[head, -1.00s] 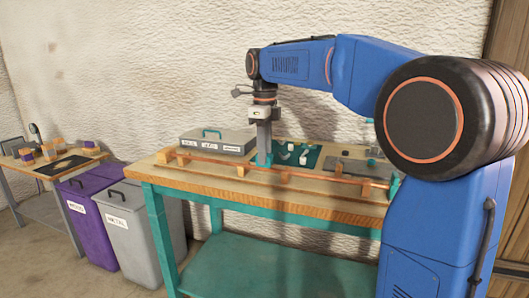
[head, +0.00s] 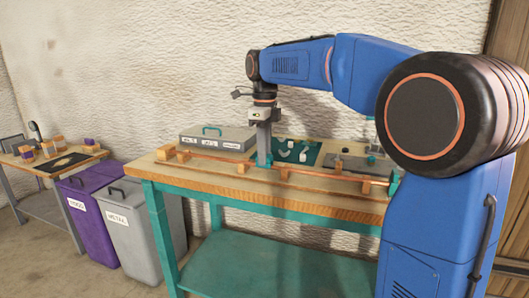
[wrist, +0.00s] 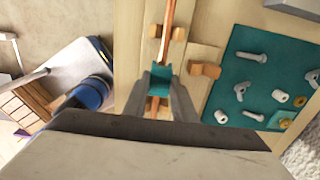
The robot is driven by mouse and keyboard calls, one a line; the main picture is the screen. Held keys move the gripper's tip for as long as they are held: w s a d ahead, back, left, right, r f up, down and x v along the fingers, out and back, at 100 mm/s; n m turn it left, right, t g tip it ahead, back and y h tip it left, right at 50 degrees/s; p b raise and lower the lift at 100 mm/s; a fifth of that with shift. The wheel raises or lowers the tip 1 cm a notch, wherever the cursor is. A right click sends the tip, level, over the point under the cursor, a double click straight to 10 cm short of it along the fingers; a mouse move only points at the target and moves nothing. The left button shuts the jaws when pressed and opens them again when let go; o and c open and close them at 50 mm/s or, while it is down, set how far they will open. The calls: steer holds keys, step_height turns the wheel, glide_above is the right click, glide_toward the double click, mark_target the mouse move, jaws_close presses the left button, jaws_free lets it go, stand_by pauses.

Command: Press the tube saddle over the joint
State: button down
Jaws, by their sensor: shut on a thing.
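My gripper (head: 264,157) points straight down at the tube, and its fingers show in the wrist view (wrist: 162,88). It is shut on the teal tube saddle (wrist: 161,83), which sits between the fingertips. The saddle is a small teal patch at the finger ends in the head view. The copper tube (head: 211,156) runs lengthwise along the bench and passes under the saddle in the wrist view (wrist: 167,20). The saddle and fingers cover the tube there, so I cannot make out the joint. I cannot tell whether the saddle is seated or just above the tube.
Wooden blocks (head: 183,156) stand along the tube; one (wrist: 204,70) is close right of the fingers in the wrist view. A teal mat (wrist: 240,94) with bolts and rings lies beyond. A grey lidded box (head: 217,141) stands behind the tube. Bins (head: 127,222) stand left of the bench.

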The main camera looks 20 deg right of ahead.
steer(key=shift+f, duration=0.6)
stand_by(0.4)
steer(key=c, duration=1.4)
jaws_free()
steer(key=shift+r, duration=0.1)
steer(key=shift+r, duration=3.45)
